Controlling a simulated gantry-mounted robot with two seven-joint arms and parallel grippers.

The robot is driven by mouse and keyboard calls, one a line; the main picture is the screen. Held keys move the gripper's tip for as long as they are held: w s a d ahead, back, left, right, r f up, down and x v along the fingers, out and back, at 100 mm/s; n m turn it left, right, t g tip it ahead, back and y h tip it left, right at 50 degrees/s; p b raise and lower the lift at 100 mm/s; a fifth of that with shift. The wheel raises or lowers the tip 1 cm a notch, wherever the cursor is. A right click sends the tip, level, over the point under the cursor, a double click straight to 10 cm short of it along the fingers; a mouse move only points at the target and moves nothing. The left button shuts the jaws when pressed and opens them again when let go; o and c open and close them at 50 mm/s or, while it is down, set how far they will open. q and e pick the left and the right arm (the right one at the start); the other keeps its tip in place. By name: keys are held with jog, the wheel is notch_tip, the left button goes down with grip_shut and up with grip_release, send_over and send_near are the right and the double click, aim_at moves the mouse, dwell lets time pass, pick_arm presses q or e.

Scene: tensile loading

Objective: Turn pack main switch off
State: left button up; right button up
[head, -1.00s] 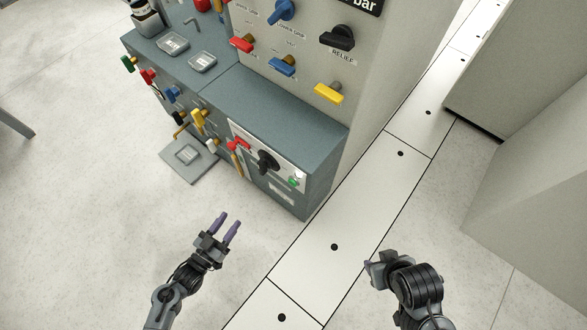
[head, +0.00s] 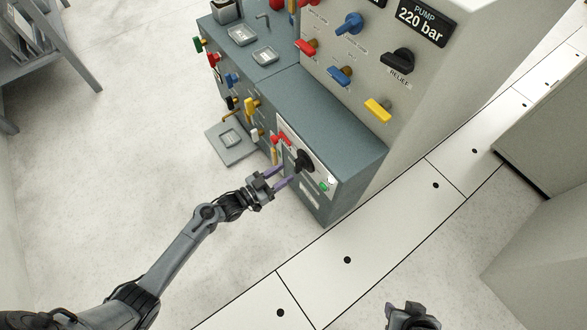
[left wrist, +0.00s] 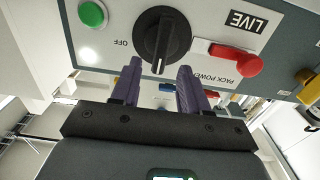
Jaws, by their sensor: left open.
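The pack main switch is a black rotary knob (head: 304,160) on a white panel on the low grey-green cabinet's front. In the left wrist view the knob (left wrist: 161,40) shows close up, upside down, with "OFF" and "PACK POWER" printed beside it. A "LIVE" label (left wrist: 247,21) is also on the panel. My left gripper (head: 283,176) is open just in front of the panel; its purple fingers (left wrist: 157,84) point at the knob, with the knob's lower end between or just beyond the tips. Contact cannot be told. My right gripper (head: 410,312) is at the bottom edge, its fingers unclear.
A green button (left wrist: 93,14) and a red handle (left wrist: 236,60) flank the knob. Several coloured valve handles, one yellow (head: 250,106), line the cabinet front. A grey plate (head: 232,143) lies on the floor beside it. The floor in front is clear.

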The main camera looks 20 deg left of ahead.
aim_at(295, 166)
pick_arm(q)
jog(key=b+x, duration=0.1)
jog(key=x, duration=0.3)
jog(key=shift+a, duration=0.1)
jog(key=shift+w+d+b, duration=0.35)
jog(key=shift+w+b, duration=0.05)
jog(key=shift+w, duration=0.05)
grip_shut()
